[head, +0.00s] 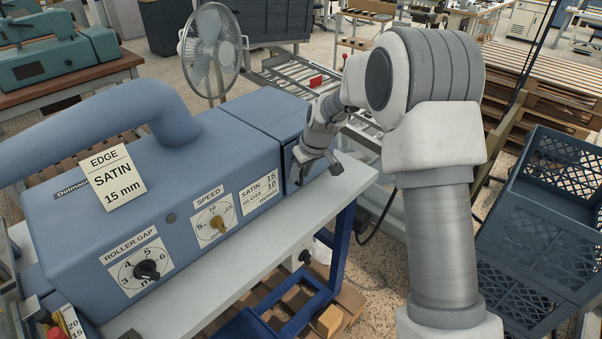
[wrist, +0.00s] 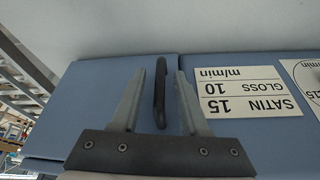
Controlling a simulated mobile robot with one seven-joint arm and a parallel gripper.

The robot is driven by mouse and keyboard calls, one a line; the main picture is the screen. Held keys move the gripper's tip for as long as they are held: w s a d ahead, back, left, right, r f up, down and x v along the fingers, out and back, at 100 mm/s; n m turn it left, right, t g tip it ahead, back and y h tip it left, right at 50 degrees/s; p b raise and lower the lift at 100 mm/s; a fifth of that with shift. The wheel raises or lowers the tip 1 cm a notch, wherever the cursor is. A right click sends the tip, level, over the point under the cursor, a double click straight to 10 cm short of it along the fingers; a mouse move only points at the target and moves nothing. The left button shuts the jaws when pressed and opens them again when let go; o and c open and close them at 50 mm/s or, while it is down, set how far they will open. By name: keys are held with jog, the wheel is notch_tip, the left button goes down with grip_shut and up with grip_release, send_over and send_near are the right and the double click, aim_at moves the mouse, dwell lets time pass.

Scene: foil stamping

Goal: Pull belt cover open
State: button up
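The belt cover (head: 265,108) is the blue box section at the right end of the blue machine, and it appears closed. In the wrist view the cover (wrist: 95,95) is the plain blue panel left of a seam. Its dark upright handle (wrist: 160,95) stands near that seam. My gripper (wrist: 160,78) is open, with one finger on each side of the handle and visible gaps to both. In the head view my gripper (head: 317,170) is at the cover's front face, and the handle is too small to make out clearly.
The machine carries a roller gap knob (head: 147,269), a speed knob (head: 218,224) and a satin/gloss label (head: 259,193). A light bench top (head: 215,290) runs along its front. A fan (head: 210,50) and a roller conveyor (head: 300,75) stand behind. Blue crates (head: 545,215) stand at right.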

grip_shut()
dwell(1.3)
